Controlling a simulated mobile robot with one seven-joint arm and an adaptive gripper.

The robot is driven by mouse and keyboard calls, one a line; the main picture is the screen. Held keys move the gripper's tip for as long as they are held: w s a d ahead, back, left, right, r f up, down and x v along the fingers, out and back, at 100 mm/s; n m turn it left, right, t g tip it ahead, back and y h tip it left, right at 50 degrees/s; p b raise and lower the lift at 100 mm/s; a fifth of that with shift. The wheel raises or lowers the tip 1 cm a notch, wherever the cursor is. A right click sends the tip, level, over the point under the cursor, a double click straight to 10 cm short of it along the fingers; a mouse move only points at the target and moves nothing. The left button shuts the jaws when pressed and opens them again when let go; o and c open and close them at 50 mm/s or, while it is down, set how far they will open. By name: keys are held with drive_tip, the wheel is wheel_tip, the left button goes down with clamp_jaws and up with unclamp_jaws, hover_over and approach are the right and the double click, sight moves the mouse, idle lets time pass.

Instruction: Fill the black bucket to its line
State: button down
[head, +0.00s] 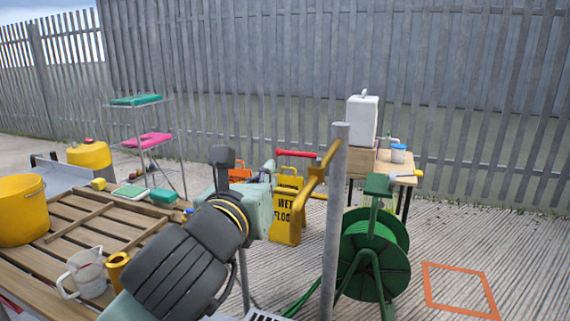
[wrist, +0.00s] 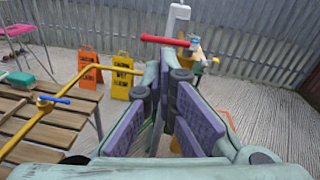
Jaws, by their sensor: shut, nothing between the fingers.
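I cannot make out the black bucket in either view; a dark patch at the bottom of the wrist view is too cut off to identify. A yellow pipe (head: 312,183) runs from a grey post (head: 338,220). A red lever (head: 298,153) sits at its upper part and also shows in the wrist view (wrist: 165,41). A blue lever (wrist: 54,99) sits on the yellow pipe at left in the wrist view. My gripper (wrist: 166,78), with purple pads, is shut and empty. In the wrist view its fingertips lie below the red lever; contact cannot be told.
A slatted table (head: 75,225) at left holds a yellow bucket (head: 22,210), a clear jug (head: 85,272) and a green brush-like item (head: 163,195). Wet-floor signs (head: 286,222) stand behind my arm. A green hose reel (head: 373,255) and an orange floor outline (head: 428,290) lie right.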

wheel_tip(320, 180, down, 2)
drive_tip(key=m+g, duration=0.1)
drive_tip(key=m, duration=0.1)
drive_tip(key=p, duration=0.5)
approach(297, 154)
drive_tip(key=w+f, duration=0.3)
drive_tip(key=w, duration=0.3)
drive_tip(key=shift+w+r, duration=0.2)
drive_tip(key=shift+w, duration=0.1)
drive_tip(key=shift+b, duration=0.3)
drive_tip(key=shift+w+r+b, duration=0.15)
drive_tip(key=shift+w+b, duration=0.35)
drive_tip(key=shift+w, duration=0.15)
